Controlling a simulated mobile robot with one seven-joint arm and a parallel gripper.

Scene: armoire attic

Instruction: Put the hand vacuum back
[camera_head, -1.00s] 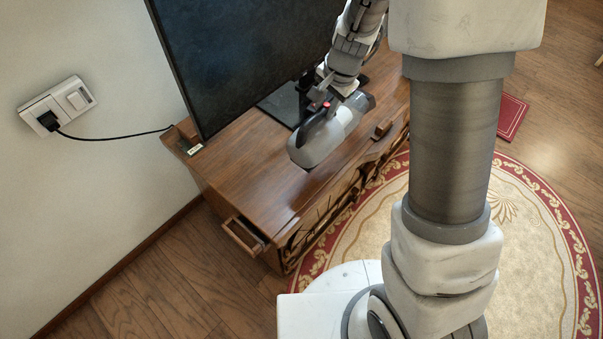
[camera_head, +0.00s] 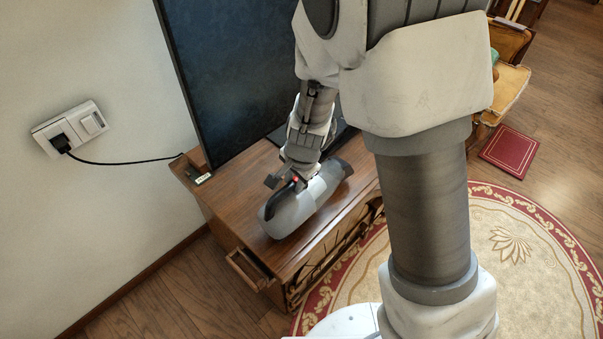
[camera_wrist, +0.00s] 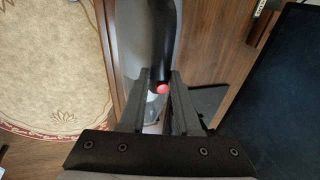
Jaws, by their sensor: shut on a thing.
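The hand vacuum (camera_head: 308,204) is grey and white with a black handle and a red button. It lies lengthwise over the wooden cabinet top in the head view; I cannot tell whether it touches the wood. My gripper (camera_head: 288,180) is shut on its handle from above. In the wrist view the two fingers of my gripper (camera_wrist: 156,88) are on either side of the black handle (camera_wrist: 157,45), close to the red button. A small dark charging dock (camera_head: 197,175) with a light label sits at the cabinet's back left corner, with a black cable to the wall.
A large dark screen (camera_head: 225,75) stands on the wooden cabinet (camera_head: 225,205), close behind the vacuum. A wall socket (camera_head: 70,128) holds the cable's plug. A round rug (camera_head: 500,270) lies in front.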

